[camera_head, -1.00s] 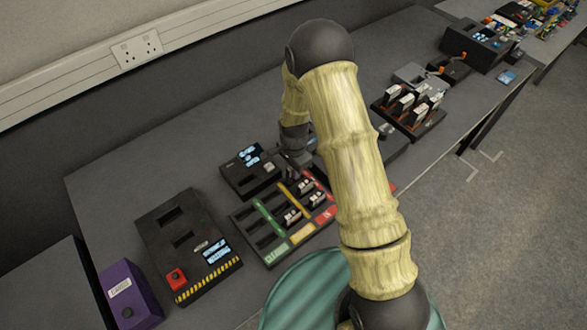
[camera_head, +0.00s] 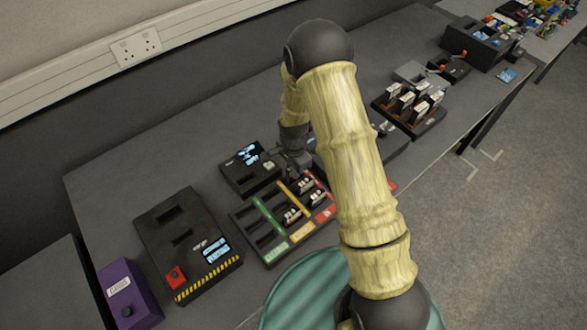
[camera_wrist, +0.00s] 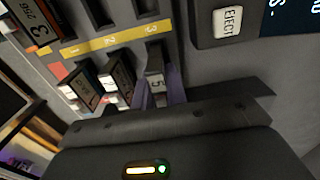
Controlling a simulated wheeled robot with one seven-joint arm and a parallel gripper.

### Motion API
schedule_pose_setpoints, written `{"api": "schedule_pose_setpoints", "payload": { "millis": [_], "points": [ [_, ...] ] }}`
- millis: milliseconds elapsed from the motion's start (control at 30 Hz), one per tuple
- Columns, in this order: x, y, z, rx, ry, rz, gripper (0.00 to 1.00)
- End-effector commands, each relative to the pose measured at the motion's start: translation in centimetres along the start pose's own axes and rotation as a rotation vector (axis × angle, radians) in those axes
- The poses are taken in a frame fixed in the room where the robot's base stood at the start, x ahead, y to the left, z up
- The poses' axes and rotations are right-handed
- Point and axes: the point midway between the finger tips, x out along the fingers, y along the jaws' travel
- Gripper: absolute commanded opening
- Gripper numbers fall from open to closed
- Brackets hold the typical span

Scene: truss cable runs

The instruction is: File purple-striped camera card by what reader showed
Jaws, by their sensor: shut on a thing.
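My gripper (camera_wrist: 160,92) is shut on a small dark card (camera_wrist: 155,82) with a white label marked 5. The card stands at the far slot of the red-marked column of the sorting tray (camera_head: 270,247); how deep it sits is hard to tell. Its stripe cannot be made out; purple shows beside it at the fingers. In the head view my gripper (camera_head: 300,168) is over that tray end, partly hidden by my arm. Two other cards stand in the same column, one being a dark card (camera_wrist: 118,75). The reader (camera_head: 235,177) with its lit screen and EJECT button (camera_wrist: 229,22) is just left of my gripper.
A larger black box (camera_head: 160,235) with a red button and hazard stripes stands left of the tray, with a purple box (camera_head: 120,283) beyond it. A rack of cards (camera_head: 428,122) stands to the right. The tray's green-marked column looks empty.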

Motion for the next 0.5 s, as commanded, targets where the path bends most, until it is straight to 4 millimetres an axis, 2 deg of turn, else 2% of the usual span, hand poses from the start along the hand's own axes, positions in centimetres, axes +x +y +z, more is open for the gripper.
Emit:
{"api": "schedule_pose_setpoints", "payload": {
  "millis": [500],
  "points": [
    [0.70, -0.03, -0.01, 0.000, 0.000, 0.000, 0.00]
  ]
}}
